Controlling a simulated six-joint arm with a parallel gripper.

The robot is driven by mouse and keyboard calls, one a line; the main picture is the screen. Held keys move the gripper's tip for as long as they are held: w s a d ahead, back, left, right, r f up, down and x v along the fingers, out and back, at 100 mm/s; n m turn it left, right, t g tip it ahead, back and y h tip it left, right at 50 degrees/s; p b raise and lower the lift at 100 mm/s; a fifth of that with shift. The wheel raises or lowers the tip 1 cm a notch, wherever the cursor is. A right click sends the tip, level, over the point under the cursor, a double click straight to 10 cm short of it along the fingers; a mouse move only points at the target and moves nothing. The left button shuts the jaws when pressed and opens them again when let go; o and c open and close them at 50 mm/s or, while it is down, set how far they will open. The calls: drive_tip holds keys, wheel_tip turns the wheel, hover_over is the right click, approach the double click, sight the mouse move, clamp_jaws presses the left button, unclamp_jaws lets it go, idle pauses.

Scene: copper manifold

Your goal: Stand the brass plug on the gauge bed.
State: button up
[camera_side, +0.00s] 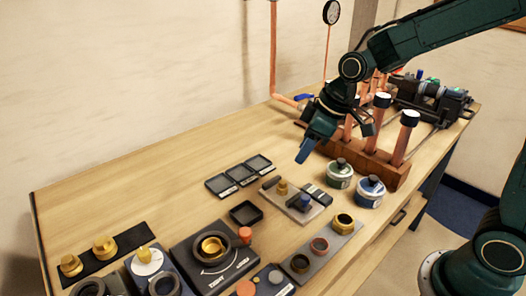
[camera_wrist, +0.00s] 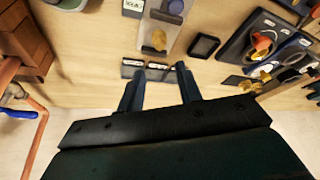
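My gripper (camera_side: 304,152) hangs above the table, to the upper right of a row of shallow dark trays. In the wrist view its two fingers (camera_wrist: 158,72) are spread apart with nothing between them. A brass plug (camera_side: 282,188) stands near the far left end of a light grey plate (camera_side: 309,217), which may be the gauge bed; I cannot tell for sure. The wrist view shows this brass plug (camera_wrist: 157,40) ahead of the fingers, apart from them. A blue piece (camera_side: 305,202) and dark blocks (camera_side: 316,195) share the plate.
Shallow dark trays (camera_side: 240,174) and a square black tray (camera_side: 245,212) lie left of the plate. Two lidded tins (camera_side: 369,191) stand to its right, near a wooden block with copper pipes (camera_side: 372,165). Other brass parts (camera_side: 104,247) and fixtures fill the front left. The back left tabletop is clear.

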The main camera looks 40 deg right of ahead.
drive_tip(key=s+d+r+m+t+h, duration=0.1)
drive_tip(key=s+d+r+m, duration=0.1)
drive_tip(key=s, duration=0.8)
drive_tip(key=s+d+r+m+h, duration=0.1)
drive_tip(key=s+r+m, duration=0.3)
drive_tip(key=s, duration=0.7)
wheel_tip(320, 180, up, 2)
drive_tip(key=shift+d+r+t, duration=0.15)
drive_tip(key=shift+d+t, duration=0.25)
drive_tip(key=shift+d, duration=0.15)
